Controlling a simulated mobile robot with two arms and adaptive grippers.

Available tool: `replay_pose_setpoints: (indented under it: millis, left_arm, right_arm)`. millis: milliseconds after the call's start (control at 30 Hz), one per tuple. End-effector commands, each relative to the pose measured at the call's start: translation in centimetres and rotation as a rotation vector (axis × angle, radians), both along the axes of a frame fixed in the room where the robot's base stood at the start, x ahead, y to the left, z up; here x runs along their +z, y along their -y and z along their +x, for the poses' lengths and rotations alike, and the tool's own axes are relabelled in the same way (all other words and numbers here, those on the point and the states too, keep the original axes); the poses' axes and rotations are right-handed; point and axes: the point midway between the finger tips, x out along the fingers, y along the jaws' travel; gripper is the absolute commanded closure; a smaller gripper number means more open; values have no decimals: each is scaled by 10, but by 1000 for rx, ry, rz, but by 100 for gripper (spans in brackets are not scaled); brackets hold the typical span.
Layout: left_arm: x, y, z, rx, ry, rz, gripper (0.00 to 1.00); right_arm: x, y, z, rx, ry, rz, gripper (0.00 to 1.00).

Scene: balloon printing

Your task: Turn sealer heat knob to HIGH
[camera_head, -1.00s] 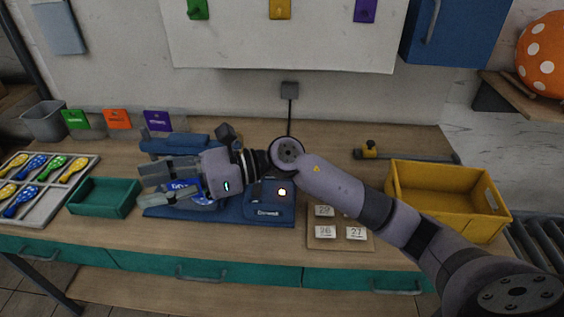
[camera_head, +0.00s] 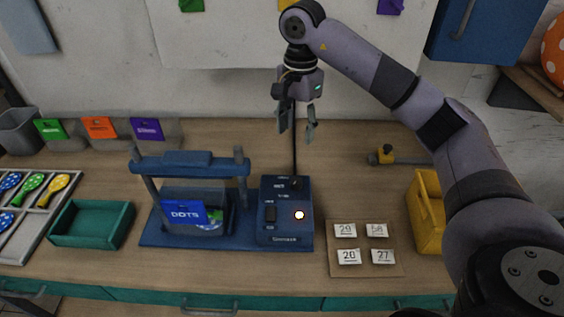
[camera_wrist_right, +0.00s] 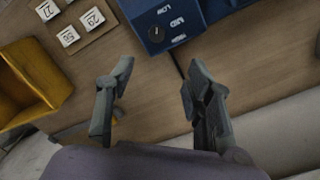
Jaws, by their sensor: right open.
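The blue sealer (camera_head: 270,237) stands on the wooden table, with a raised press bar and a control box at its right end. The black heat knob (camera_head: 296,184) is at the back of that box. In the right wrist view the knob (camera_wrist_right: 156,34) shows beside the labels LOW, MED and HIGH; its exact setting is too small to tell. My right gripper (camera_head: 297,132) points down, open and empty, above and behind the knob, apart from it. In the right wrist view its fingers (camera_wrist_right: 160,78) are spread over bare table. My left gripper is out of view.
A blue DOTS packet (camera_head: 185,213) is at the sealer. A lit button (camera_head: 299,215) and a dark switch (camera_head: 271,214) sit on the control box. A number-card board (camera_head: 338,267), yellow bin (camera_head: 428,205) and green tray (camera_head: 70,239) stand nearby. A black cord runs behind the sealer.

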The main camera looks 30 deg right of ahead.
Motion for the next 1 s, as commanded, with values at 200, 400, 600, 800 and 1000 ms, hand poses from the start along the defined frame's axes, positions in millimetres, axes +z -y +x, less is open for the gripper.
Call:
replay_pose_setpoints:
  millis: [200, 400, 600, 800, 1000]
  left_arm:
    - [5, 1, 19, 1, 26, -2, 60]
    - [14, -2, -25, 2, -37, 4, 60]
    - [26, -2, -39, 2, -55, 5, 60]
    - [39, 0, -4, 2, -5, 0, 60]
    - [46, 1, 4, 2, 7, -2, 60]
  right_arm:
    - [-10, 5, -2, -4, -8, -15, 52]
    - [-48, 4, -3, -3, -12, -13, 52]
    - [-92, 4, -4, -3, -10, -12, 52]
    - [-133, 4, -4, -4, -9, -11, 52]
    - [-161, 3, -3, -4, -6, -10, 52]
